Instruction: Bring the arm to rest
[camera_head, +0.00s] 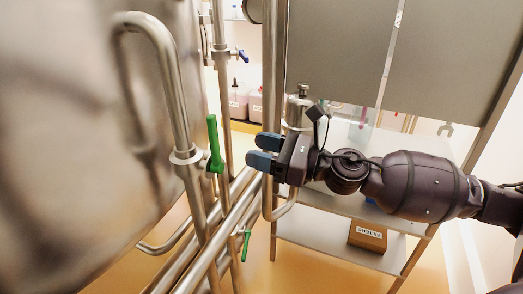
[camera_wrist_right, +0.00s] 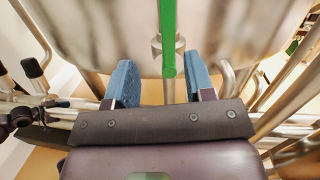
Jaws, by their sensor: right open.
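My right gripper (camera_head: 257,151) reaches in from the right in the head view, with two blue fingertips apart and nothing between them. It also shows in the right wrist view (camera_wrist_right: 162,85), open, with the fingers on either side of a gap. A green valve handle (camera_head: 214,143) stands upright on a steel pipe, to the left of the fingertips and apart from them. The handle (camera_wrist_right: 167,40) shows in the right wrist view beyond the fingers, roughly in line with the gap. My left gripper is not in view.
A large steel vessel (camera_head: 80,120) fills the left. Steel pipes (camera_head: 215,245) run below the gripper, with a second green handle (camera_head: 246,245) lower down. A metal shelf (camera_head: 330,240) behind my arm holds a brown labelled box (camera_head: 368,236). A grey panel (camera_head: 340,45) hangs above.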

